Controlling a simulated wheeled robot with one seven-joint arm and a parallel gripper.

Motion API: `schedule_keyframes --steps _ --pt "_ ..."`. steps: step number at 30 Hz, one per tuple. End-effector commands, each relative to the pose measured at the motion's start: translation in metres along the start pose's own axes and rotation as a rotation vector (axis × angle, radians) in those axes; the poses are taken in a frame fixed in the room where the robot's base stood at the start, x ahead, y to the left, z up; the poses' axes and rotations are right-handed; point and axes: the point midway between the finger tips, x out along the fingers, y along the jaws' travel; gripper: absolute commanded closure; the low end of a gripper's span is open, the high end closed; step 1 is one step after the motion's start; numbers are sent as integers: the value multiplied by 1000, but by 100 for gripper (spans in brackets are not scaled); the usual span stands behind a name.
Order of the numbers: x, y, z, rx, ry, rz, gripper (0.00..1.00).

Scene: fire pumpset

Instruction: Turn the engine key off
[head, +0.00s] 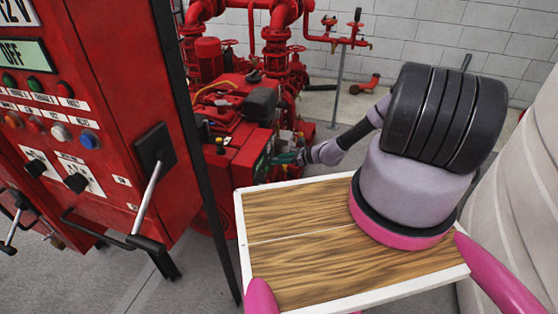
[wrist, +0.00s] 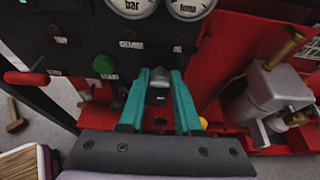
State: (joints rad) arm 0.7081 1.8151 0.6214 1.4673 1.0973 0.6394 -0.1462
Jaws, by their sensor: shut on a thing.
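My gripper (wrist: 160,85) has teal fingers that reach to the dark engine control panel (wrist: 95,30). It is shut on the small dark engine key (wrist: 158,95), which shows between the fingers below the gauges. The fingers hide part of the key and its switch, so I cannot tell which position it is turned to. In the head view my gripper (head: 286,158) is at the side of the red engine (head: 235,125), small and partly behind my forearm. The key cannot be made out there.
Two gauges (wrist: 188,6) are above the fingers, with a green button (wrist: 105,64) to their left. A red handle (wrist: 25,77) sticks out farther left. A metal filter-like part (wrist: 262,95) is at right. A red control cabinet (head: 90,110) fills the head view's left.

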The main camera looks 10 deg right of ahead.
Motion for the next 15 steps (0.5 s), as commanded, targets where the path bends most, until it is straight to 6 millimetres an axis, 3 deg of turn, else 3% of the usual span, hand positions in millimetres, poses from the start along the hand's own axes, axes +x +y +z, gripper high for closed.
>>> schedule_keyframes --steps 13,14,15 --pt "0 0 -1 -12 2 -4 100" --pt "0 0 -1 -12 2 -4 64" --pt "0 0 -1 -12 2 -4 48"
